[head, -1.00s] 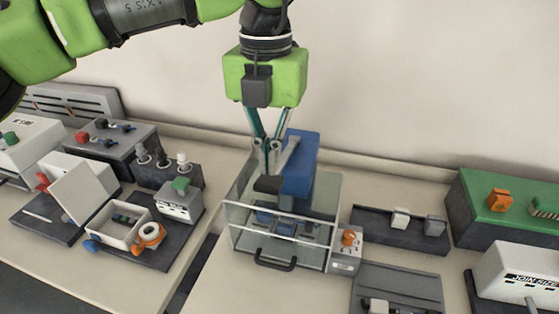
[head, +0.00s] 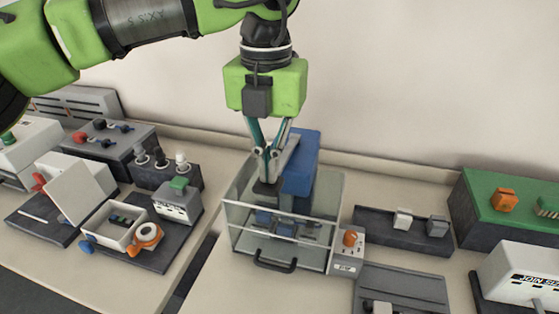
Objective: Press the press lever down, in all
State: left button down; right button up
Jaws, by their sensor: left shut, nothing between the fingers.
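The press is a blue column (head: 301,165) standing inside a clear guard box (head: 335,210) with a black front handle (head: 275,262). The grey press lever (head: 290,151) runs steeply along the column's left side, with its upper end near my fingers. A dark block (head: 266,190) sits below my fingertips. My left gripper (head: 268,178) points down over the box, its fingers close together and shut, holding nothing. It is beside the lever; whether it touches the lever or the dark block I cannot tell. My right gripper does not show.
A grey control box with an orange knob (head: 350,238) stands right of the guard. Trays and devices fill the left table, including an open white box (head: 115,222). A dark tray (head: 400,230) and a green-topped unit (head: 510,195) are to the right.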

aim_at(270, 187)
pick_arm(q)
jog(key=shift+f+b, duration=1.7)
jog(key=shift+f, duration=0.5)
jog(key=shift+r+p, duration=0.55)
jog(key=shift+r, duration=0.25)
notch_tip(270, 187, up, 4)
jog(key=p, duration=0.2)
jog(key=shift+f+p, duration=0.1)
jog(key=shift+p, duration=0.3)
notch_tip(270, 187, up, 3)
jog(key=shift+p, duration=1.1)
jog(key=shift+r+p, duration=0.95)
jog(key=shift+r, duration=0.4)
